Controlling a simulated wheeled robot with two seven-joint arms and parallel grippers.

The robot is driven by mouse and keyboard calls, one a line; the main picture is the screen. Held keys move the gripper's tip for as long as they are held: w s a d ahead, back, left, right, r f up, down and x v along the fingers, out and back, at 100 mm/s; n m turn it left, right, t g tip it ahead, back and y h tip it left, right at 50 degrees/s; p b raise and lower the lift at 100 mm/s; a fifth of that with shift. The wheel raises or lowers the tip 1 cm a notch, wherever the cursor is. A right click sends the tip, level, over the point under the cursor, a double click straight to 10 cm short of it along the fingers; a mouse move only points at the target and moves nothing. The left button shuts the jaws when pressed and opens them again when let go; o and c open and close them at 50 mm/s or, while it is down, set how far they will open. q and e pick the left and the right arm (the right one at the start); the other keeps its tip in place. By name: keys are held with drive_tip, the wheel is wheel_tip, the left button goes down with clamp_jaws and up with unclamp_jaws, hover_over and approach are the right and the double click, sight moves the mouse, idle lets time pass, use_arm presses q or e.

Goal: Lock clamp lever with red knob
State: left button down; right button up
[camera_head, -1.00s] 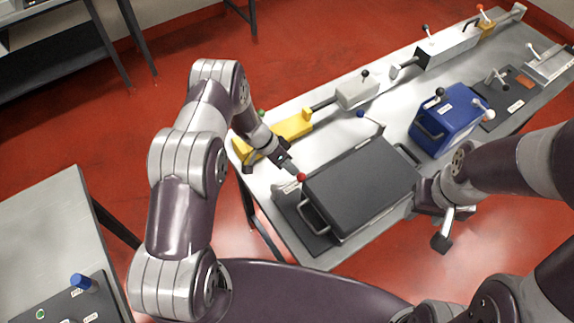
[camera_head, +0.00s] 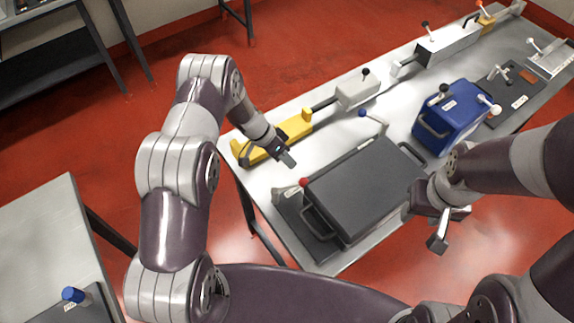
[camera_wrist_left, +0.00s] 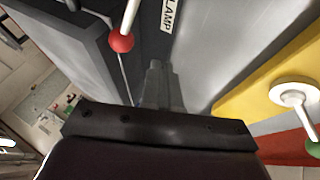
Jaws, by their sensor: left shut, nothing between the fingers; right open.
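The red knob (camera_head: 304,182) sits on its clamp lever at the left side of the dark grey box (camera_head: 365,190), near the box's handle. In the left wrist view the red knob (camera_wrist_left: 121,42) is on a light rod beside a label reading "LAMP", the rest cut off. My left gripper (camera_head: 288,161) is shut and empty above the bench, a little above and left of the knob, apart from it. Its fingers (camera_wrist_left: 160,85) show in the left wrist view, clear of the knob. My right gripper (camera_head: 440,228) is open at the box's right side.
A yellow fixture (camera_head: 275,140) lies behind my left gripper on the bench (camera_head: 330,128). A lever with a blue knob (camera_head: 362,113) stands behind the box. A blue case (camera_head: 452,120) stands to the right. A second table (camera_head: 45,215) is at left.

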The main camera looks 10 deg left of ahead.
use_arm(q)
drive_tip(key=b+v, duration=0.2)
drive_tip(key=v, duration=0.8)
drive_tip(key=shift+w+a+b, duration=0.15)
drive_tip(key=shift+w+b, duration=0.2)
drive_tip(key=shift+w, duration=0.1)
use_arm(e)
wheel_tip(320, 180, down, 3)
drive_tip(key=shift+w+a+f, duration=0.1)
use_arm(q)
drive_tip(key=shift+f, duration=0.15)
